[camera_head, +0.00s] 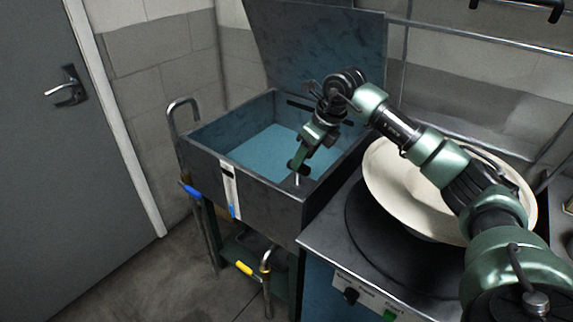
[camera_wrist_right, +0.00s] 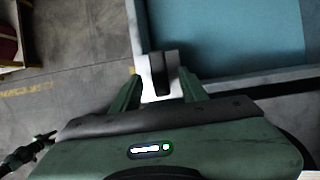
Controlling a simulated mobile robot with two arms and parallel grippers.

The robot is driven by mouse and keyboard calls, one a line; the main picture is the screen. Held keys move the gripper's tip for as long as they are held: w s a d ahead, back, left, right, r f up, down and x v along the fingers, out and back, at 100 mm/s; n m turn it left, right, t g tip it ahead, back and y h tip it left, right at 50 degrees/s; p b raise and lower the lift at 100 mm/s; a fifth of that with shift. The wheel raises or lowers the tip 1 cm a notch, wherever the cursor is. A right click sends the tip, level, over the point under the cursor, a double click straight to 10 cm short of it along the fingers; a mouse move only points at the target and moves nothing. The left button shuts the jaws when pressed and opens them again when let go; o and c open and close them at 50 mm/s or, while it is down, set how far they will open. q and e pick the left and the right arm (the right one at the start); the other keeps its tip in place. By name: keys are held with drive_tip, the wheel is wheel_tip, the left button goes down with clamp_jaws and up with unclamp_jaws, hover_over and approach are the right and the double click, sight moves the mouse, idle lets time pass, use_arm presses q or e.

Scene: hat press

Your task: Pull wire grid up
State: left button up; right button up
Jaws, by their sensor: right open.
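The open tub (camera_head: 245,180) holds a flat pale-blue surface (camera_head: 270,153). I cannot make out a wire grid in either view. My right gripper (camera_head: 298,170) reaches over the tub's near right part, pointing down. In the right wrist view its fingers (camera_wrist_right: 161,88) are open. A pale bracket with a dark slot (camera_wrist_right: 149,72) shows between the fingertips, at the tub's edge (camera_wrist_right: 230,84); I cannot tell whether they touch it. A white strip with a blue lever (camera_head: 229,191) is on the tub's front wall. My left gripper is not in view.
The tub's raised lid (camera_head: 325,45) stands behind it. To the right, a large cream dish-like piece (camera_head: 405,190) lies over a round black plate (camera_head: 365,225), below my right arm. Pipes with yellow (camera_head: 244,267) and blue handles are at the tub's front. A door (camera_head: 60,150) is at left; floor before it is clear.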

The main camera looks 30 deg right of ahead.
drive_tip(key=shift+w+f, duration=0.15)
drive_tip(key=x, duration=0.5)
drive_tip(key=shift+a+f+p, duration=0.1)
drive_tip(key=shift+f+p, duration=0.25)
drive_tip(key=shift+f, duration=0.05)
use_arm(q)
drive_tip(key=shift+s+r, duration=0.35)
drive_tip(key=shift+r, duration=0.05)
use_arm(e)
drive_tip(key=shift+w+f, duration=0.25)
drive_tip(key=shift+f, duration=0.35)
clamp_jaws()
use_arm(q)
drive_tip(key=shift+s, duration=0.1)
